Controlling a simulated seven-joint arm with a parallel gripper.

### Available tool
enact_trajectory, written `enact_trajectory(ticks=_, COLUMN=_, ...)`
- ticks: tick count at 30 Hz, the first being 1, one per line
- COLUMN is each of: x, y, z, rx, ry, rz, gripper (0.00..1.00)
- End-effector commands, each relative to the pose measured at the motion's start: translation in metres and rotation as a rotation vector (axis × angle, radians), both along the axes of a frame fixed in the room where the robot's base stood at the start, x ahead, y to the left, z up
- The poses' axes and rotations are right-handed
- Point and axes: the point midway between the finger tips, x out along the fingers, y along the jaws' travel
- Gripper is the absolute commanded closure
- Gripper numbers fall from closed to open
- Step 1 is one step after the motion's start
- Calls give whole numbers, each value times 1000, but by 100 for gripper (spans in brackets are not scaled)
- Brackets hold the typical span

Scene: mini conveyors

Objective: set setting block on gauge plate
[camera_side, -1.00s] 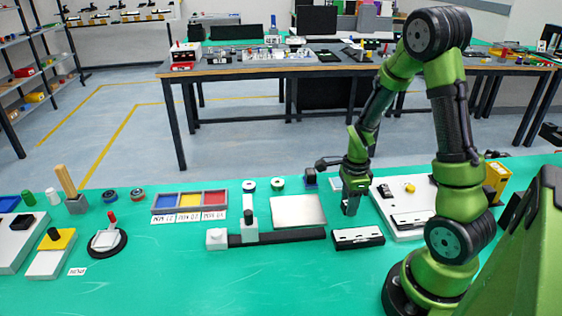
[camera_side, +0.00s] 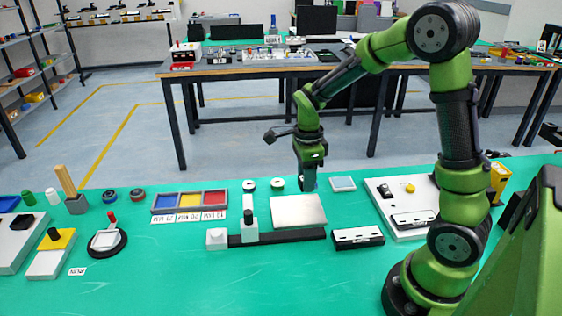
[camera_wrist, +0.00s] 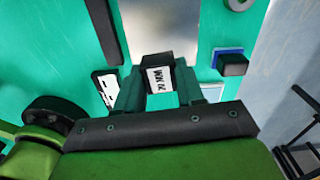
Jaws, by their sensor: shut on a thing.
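My gripper (camera_side: 308,184) is shut on the setting block (camera_wrist: 158,77), a small dark block with a white printed label. The wrist view shows the block between my two fingers (camera_wrist: 159,90). In the side view I cannot make the block out clearly at the fingertips. The gauge plate (camera_side: 298,210) is a flat, bare, light grey metal square on the green table. In the side view my gripper is by the plate's back right corner. In the wrist view the plate (camera_wrist: 158,28) lies just beyond the block, which covers part of it.
A black rail (camera_side: 285,237) with a white upright block lies in front of the plate. A white-and-black box (camera_side: 358,237) is to its right. A dark block on a blue base (camera_wrist: 232,63) stands close by on the right in the wrist view. A pale square (camera_side: 342,184) lies behind.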

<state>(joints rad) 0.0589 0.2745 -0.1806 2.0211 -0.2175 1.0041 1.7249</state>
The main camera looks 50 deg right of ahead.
Motion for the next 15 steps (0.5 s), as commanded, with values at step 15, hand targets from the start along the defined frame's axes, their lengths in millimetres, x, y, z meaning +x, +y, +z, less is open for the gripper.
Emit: enact_trajectory(ticks=15, x=16, y=11, z=-49, rx=4, ry=-14, rz=-99, gripper=96)
